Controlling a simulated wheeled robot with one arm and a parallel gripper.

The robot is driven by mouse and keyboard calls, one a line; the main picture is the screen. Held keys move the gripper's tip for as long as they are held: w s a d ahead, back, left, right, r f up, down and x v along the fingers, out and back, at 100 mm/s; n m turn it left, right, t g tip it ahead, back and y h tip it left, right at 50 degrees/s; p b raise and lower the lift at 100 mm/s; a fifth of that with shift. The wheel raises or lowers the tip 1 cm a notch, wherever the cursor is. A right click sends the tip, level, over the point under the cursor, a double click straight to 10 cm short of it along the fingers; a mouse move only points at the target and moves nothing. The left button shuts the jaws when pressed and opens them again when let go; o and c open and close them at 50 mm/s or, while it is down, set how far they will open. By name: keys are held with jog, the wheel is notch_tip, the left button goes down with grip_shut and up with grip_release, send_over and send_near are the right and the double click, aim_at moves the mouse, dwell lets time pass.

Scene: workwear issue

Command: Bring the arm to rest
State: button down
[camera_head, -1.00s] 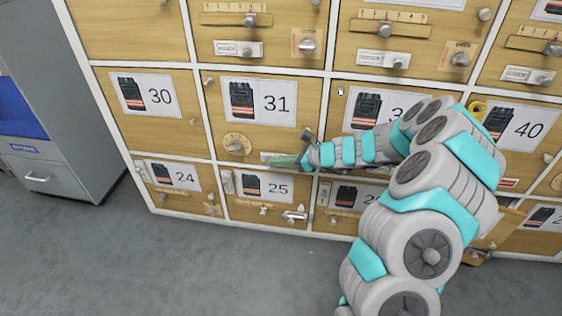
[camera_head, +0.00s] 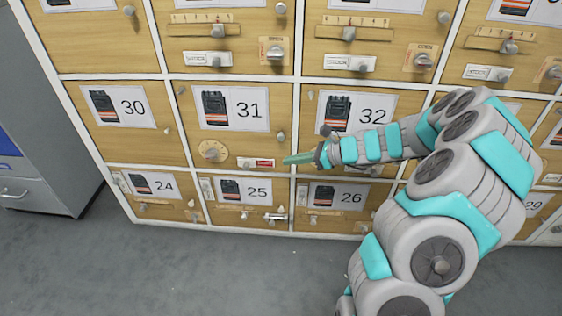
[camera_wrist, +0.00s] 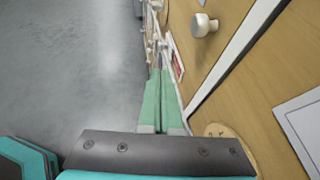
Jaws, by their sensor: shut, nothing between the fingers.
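My gripper (camera_head: 299,158) shows in the head view in front of the locker wall, near the lower right corner of door 31 (camera_head: 232,105). Its green fingers point left and are together, with nothing between them. In the wrist view the shut fingers (camera_wrist: 162,100) lie alongside the wooden door faces, close to them; I cannot tell whether they touch. My teal and grey arm reaches in from the lower right of the head view and hides parts of the doors behind it.
Locker doors with knobs, sliders and latches fill the wall, among them door 32 (camera_head: 360,110) and door 25 (camera_head: 245,200). A round dial (camera_head: 212,151) and a red-marked plate (camera_head: 256,163) sit on door 31. A grey cabinet (camera_head: 45,130) stands left. The grey floor (camera_head: 200,270) in front is clear.

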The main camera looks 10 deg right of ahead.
jog(key=shift+s+d+r, duration=0.1)
jog(key=shift+s+d, duration=0.1)
dwell(0.4)
